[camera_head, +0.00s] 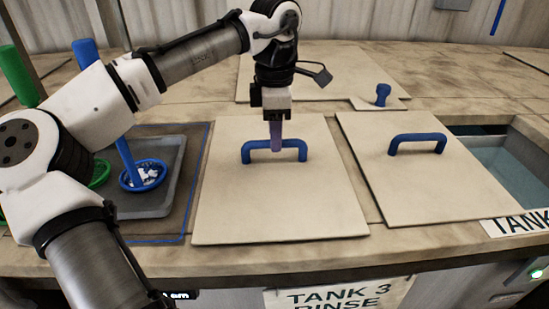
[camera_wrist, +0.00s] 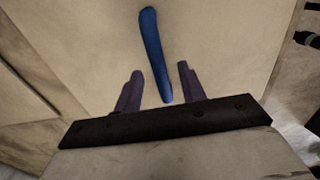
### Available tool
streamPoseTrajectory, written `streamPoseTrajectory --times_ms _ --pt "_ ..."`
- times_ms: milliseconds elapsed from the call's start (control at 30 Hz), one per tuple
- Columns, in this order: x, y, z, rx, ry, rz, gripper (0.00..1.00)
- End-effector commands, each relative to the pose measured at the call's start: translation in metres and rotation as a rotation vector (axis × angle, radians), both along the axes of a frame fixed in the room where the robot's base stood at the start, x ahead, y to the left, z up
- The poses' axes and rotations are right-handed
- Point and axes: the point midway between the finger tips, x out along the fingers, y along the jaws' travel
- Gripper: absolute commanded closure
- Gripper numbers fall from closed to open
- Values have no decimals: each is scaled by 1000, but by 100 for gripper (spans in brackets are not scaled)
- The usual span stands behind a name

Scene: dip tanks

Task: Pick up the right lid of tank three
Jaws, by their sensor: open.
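Two pale flat lids with blue bar handles lie side by side above the "TANK 3 RINSE" sign (camera_head: 338,297). The left one of this pair (camera_head: 270,209) lies flat; its blue handle (camera_head: 295,146) stands up from it. The right one (camera_head: 425,185) also lies flat, with its own blue handle (camera_head: 418,140). My gripper (camera_head: 276,145) points down at the left one's handle. In the wrist view my gripper (camera_wrist: 160,68) is open, with one finger on each side of the blue handle (camera_wrist: 150,38). I cannot tell whether the fingers touch it.
A grey tray (camera_head: 165,195) with a blue-handled basket (camera_head: 143,176) stands at the left, with green handles (camera_head: 16,77) beside it. An open tank of water (camera_head: 515,165) is at the right. Behind lies another pale lid with a blue knob (camera_head: 382,95).

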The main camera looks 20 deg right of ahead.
Motion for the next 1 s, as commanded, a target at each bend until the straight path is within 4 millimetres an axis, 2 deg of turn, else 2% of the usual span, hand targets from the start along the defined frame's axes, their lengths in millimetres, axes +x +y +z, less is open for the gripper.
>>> streamPoseTrajectory --times_ms 233,500,800,1000 --pt "1 1 -29 1 2 -1 60" --pt "1 1 -33 -1 0 0 61" --pt "1 1 -32 0 0 -1 100" --pt "1 1 -32 0 0 -1 100"
